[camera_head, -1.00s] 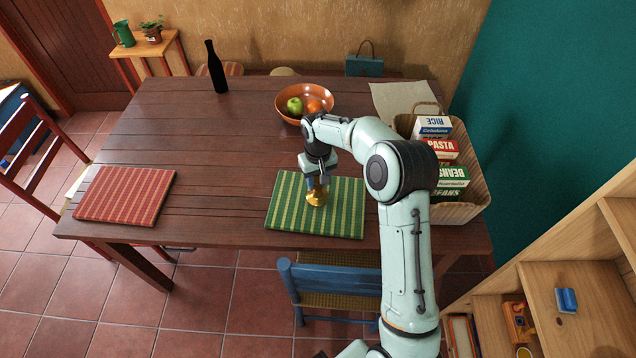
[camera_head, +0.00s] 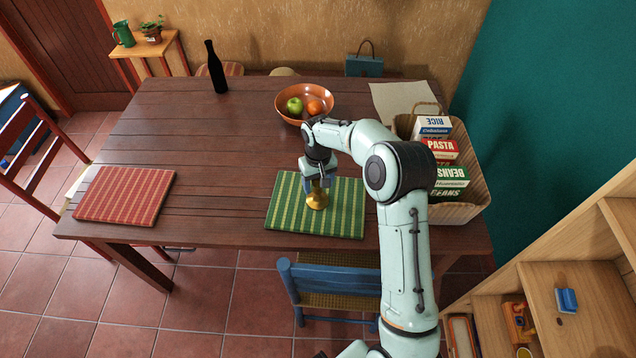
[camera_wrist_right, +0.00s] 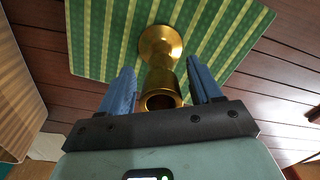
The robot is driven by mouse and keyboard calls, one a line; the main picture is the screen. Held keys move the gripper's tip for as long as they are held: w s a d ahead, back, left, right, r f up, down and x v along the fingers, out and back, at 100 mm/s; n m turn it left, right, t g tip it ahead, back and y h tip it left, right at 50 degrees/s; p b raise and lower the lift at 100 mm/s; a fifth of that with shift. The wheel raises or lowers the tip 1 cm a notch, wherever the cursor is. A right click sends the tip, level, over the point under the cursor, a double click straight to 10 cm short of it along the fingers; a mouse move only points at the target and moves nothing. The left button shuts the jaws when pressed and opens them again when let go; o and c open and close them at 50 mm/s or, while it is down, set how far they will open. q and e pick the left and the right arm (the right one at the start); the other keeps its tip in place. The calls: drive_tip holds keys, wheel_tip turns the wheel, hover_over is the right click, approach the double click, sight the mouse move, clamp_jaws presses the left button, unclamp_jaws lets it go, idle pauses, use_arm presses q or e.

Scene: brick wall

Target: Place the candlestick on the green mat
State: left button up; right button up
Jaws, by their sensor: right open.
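The brass candlestick (camera_head: 317,198) stands upright on the green striped mat (camera_head: 343,222), near the table's front edge. My right gripper (camera_head: 317,182) is just above it, at its top. In the right wrist view the gripper (camera_wrist_right: 161,90) is open, with a blue finger on each side of the candlestick (camera_wrist_right: 160,62) and a gap to each. The candlestick's round base rests on the green mat (camera_wrist_right: 100,40) there. My left gripper is not in view.
A basket (camera_head: 468,211) with food boxes stands right of the mat. An orange bowl (camera_head: 288,108) with fruit and a dark bottle (camera_head: 216,68) stand farther back. A red striped mat (camera_head: 125,195) lies at left. The table between the mats is clear.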

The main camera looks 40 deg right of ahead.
wheel_tip(320, 180, up, 12)
drive_tip(key=shift+f+p, duration=0.2)
drive_tip(key=shift+p, duration=0.25)
idle(0.4)
